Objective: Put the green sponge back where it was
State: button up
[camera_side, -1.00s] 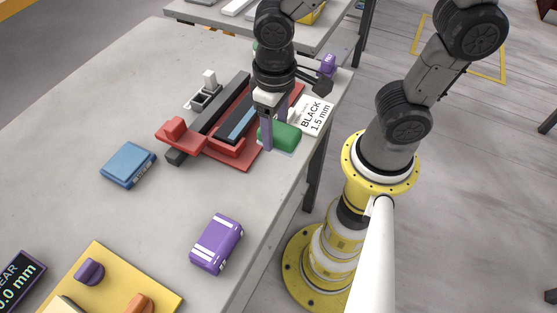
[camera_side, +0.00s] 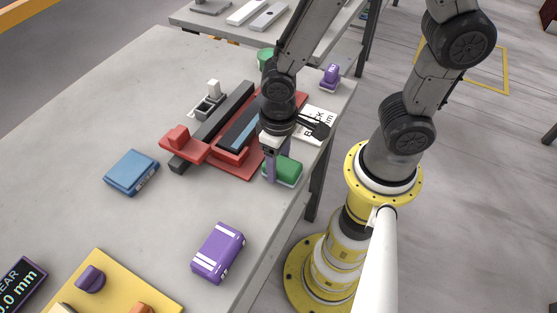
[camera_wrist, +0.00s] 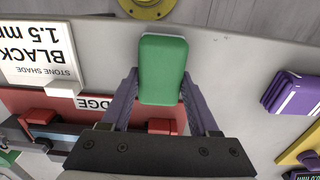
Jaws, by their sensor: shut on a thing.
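The green sponge (camera_side: 288,170) is at the right edge of the stone table, with a pale rim showing along its lower side. In the wrist view the sponge (camera_wrist: 163,65) lies lengthwise between the two purple fingers. My gripper (camera_side: 274,168) points down and is shut on the sponge; it also shows in the wrist view (camera_wrist: 160,84). The near finger hides part of the sponge in the side view. I cannot tell whether the sponge touches the slab.
A red fixture (camera_side: 240,167) with dark bars stands left of my gripper. A white "BLACK 1.5 mm" card (camera_side: 318,115) lies behind. A purple striped block (camera_side: 218,252), a blue block (camera_side: 131,172) and a yellow board (camera_side: 105,282) lie nearer. The slab between sponge and purple block is clear.

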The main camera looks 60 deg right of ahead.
aim_at(279, 162)
jog(key=o, duration=1.2)
notch_tip(279, 162, up, 12)
jog(key=s+d+r+t, duration=0.1)
jog(key=d+r+t, duration=0.1)
jog(key=d, duration=0.1)
jog(key=s+d+r+t, duration=0.1)
jog(key=s+d+r, duration=0.1)
jog(key=d+r, duration=0.1)
jog(key=s+d+r+t, duration=0.1)
jog(key=d+r+t, duration=0.1)
jog(key=d+r, duration=0.1)
jog(key=shift+s+d+r+t, duration=0.2)
jog(key=shift+s+d+t, duration=0.1)
jog(key=shift+d, duration=0.2)
